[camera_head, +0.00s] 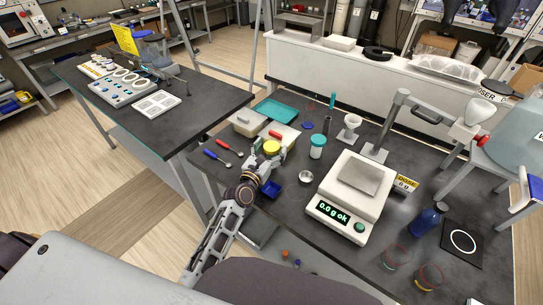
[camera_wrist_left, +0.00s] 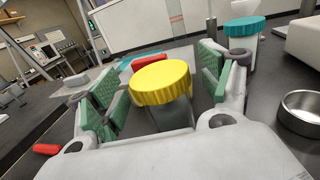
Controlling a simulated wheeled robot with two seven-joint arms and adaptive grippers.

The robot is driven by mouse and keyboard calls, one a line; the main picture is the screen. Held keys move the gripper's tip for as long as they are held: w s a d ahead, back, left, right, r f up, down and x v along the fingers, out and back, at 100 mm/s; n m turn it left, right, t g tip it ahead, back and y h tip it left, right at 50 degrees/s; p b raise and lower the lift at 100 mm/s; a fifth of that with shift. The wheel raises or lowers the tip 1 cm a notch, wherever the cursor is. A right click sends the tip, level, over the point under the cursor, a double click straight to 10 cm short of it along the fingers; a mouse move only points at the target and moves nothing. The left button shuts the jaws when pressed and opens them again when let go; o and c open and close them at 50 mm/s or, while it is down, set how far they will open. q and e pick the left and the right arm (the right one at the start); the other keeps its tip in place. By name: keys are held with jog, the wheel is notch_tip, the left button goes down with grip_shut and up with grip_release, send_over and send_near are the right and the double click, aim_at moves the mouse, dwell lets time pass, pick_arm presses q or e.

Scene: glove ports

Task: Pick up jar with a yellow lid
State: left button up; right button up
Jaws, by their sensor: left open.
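The jar with a yellow lid (camera_head: 272,147) stands on the dark table, left of the jar with a teal lid. In the left wrist view its ribbed yellow lid (camera_wrist_left: 161,82) is large and near the middle, with the clear body below partly hidden by my gripper. My left gripper (camera_head: 267,154) is open. Its green-padded fingers lie on either side of the jar, with gaps visible between pads and lid. I cannot tell whether either pad touches the jar body. My right gripper is not in view.
A jar with a teal lid (camera_head: 318,141) and a small steel bowl (camera_head: 306,176) stand close on the right. A white scale (camera_head: 345,205) is further right. A teal tray (camera_head: 276,109) lies behind. Red and blue-handled tools (camera_head: 222,144) lie to the left.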

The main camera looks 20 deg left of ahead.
pick_arm(q)
jog(key=shift+w, duration=0.45)
jog(key=c, duration=1.2)
jog(key=shift+r, duration=0.2)
